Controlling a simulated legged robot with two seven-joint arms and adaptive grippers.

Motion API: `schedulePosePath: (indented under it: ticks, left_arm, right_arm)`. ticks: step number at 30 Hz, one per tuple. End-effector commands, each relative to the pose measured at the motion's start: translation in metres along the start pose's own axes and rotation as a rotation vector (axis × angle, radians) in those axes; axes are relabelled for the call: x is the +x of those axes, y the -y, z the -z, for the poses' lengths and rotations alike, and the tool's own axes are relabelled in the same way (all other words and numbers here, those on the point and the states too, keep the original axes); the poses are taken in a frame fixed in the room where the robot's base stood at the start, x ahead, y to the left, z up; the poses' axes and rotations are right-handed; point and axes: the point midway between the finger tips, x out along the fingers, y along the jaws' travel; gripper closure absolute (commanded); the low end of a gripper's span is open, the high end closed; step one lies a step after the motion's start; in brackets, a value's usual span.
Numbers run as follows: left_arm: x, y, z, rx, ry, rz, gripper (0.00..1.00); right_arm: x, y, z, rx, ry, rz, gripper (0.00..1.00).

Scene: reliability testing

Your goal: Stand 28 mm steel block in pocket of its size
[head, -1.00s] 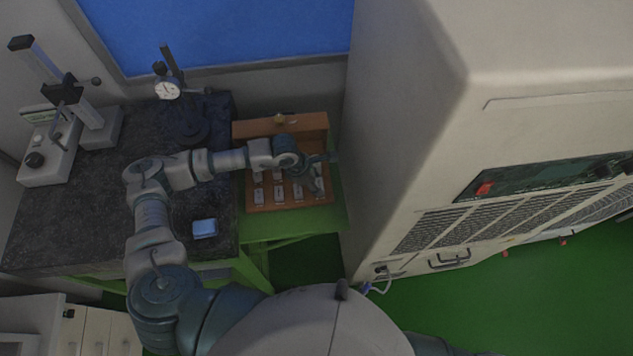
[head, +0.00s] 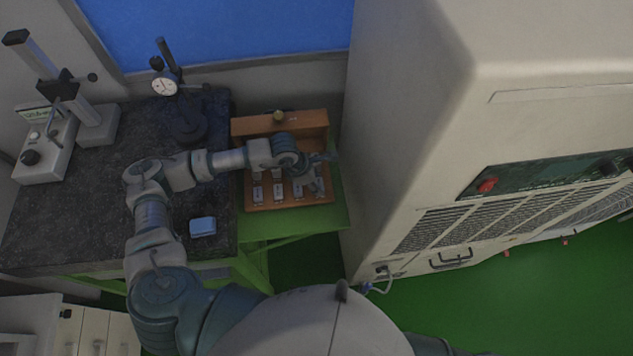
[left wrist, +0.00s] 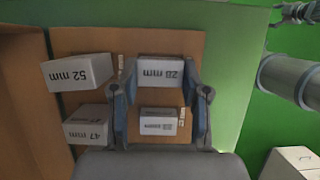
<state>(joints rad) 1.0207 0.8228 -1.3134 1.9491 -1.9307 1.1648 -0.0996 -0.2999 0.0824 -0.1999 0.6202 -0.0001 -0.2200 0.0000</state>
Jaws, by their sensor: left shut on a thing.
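My left gripper (head: 314,178) is over the right part of the wooden block case (head: 262,206) in the head view. In the left wrist view, the left gripper (left wrist: 158,76) has its two blue-grey fingers on either side of a pale block marked 28 mm (left wrist: 160,70), and is shut on it. Whether this block is lifted or rests on the case floor, I cannot tell. Another labelled block (left wrist: 158,122) lies nearer the palm, its marking too blurred to read. Blocks marked 52 mm (left wrist: 78,73) and 47 mm (left wrist: 87,126) stand to the left. My right gripper does not show.
The case stands on a green bench, its raised lid (head: 300,123) at the back. A large beige cabinet (head: 410,150) rises close on the right. The dark stone plate (head: 70,200) on the left bears a dial gauge stand (head: 188,125) and a blue box (head: 203,226).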

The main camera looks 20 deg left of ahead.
Motion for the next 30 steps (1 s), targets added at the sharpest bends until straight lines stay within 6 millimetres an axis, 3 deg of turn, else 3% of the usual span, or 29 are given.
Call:
schedulePosePath:
  ticks: [11,12,15,25,30]
  left_arm:
    - [0.002,0.0,0.0,0.001,0.001,0.0,1.0]
    - [0.002,0.0,0.0,0.001,0.001,0.0,0.5]
    - [0.002,0.0,0.0,0.001,0.001,0.0,0.26]
    - [0.001,0.0,0.001,0.0,0.0,0.0,0.26]
    - [-0.02,-0.001,0.001,0.0,0.002,-0.002,0.26]
  right_arm:
    - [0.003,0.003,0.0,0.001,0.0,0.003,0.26]
    - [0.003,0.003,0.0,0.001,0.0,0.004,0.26]
    - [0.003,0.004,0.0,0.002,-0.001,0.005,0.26]
    - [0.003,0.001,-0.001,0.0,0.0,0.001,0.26]
    - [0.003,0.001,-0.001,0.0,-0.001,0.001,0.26]
